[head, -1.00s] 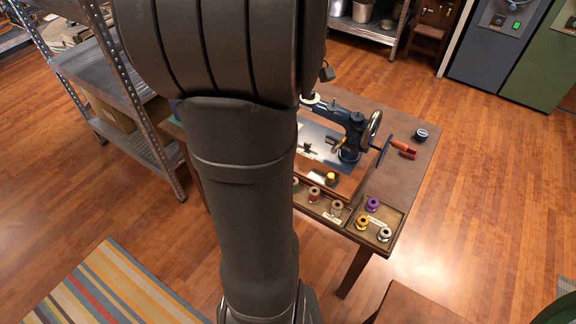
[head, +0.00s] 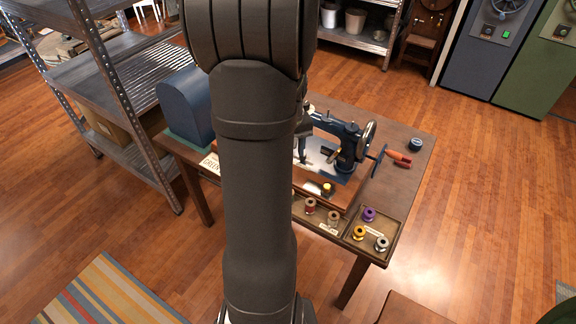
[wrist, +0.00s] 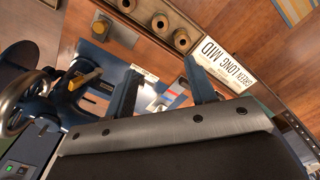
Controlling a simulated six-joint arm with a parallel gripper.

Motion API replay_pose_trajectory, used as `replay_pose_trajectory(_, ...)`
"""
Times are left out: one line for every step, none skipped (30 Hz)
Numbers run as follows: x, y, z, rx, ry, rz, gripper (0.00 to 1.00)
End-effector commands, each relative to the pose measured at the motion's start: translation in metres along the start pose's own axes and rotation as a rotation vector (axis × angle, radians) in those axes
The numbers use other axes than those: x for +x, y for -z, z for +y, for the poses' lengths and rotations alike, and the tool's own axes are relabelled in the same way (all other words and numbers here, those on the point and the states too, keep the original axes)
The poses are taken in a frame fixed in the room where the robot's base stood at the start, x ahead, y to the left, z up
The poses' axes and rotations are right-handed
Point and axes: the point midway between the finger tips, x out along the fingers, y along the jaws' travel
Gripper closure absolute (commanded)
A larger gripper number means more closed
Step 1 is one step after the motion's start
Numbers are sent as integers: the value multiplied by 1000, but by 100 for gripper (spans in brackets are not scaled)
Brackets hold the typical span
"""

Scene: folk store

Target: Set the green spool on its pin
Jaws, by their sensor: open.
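I cannot make out a green spool or its pin in either view. A white card reading "GREEN LONG MID" (wrist: 228,50) lies by the tray; it also shows left of my arm in the head view (head: 210,164). Several spools (wrist: 159,22) stand in the tray, their colours unclear in the wrist view. In the head view the tray holds a red spool (head: 310,206), a tan one (head: 333,217), a yellow (head: 359,232), a purple (head: 369,215) and a grey one (head: 382,243). My gripper (wrist: 162,88) is open and empty above the table.
The blue sewing machine (head: 345,142) with its handwheel stands mid-table, close to my gripper in the wrist view (wrist: 75,88). A blue domed cover (head: 184,105) stands at the table's left. A red-handled tool (head: 398,158) and a dark round item (head: 415,145) lie at right.

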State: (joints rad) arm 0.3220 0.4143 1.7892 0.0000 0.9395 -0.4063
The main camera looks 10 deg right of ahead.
Motion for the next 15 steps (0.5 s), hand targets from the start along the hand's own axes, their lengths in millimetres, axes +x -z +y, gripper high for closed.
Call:
replay_pose_trajectory(19,-3,-1,83,3,-7,49)
replay_pose_trajectory(28,-4,-2,133,3,-7,49)
replay_pose_trajectory(38,-6,-2,193,2,-6,49)
replay_pose_trajectory(45,-7,-2,232,1,-5,49)
replay_pose_trajectory(51,-8,-3,268,1,-4,49)
replay_pose_trajectory(57,-9,-3,308,1,-3,49)
replay_pose_trajectory(61,-10,-3,333,1,-2,49)
replay_pose_trajectory(64,-10,-4,352,0,-1,49)
replay_pose_trajectory(67,-11,-4,372,0,-1,49)
replay_pose_trajectory(69,-11,-4,383,0,0,49)
replay_pose_trajectory(70,-11,-4,391,0,1,49)
replay_pose_trajectory(72,-11,-4,396,0,1,49)
replay_pose_trajectory(73,-11,-4,397,0,1,49)
replay_pose_trajectory(75,-11,-4,397,0,0,49)
replay_pose_trajectory(77,-11,-4,397,0,-1,49)
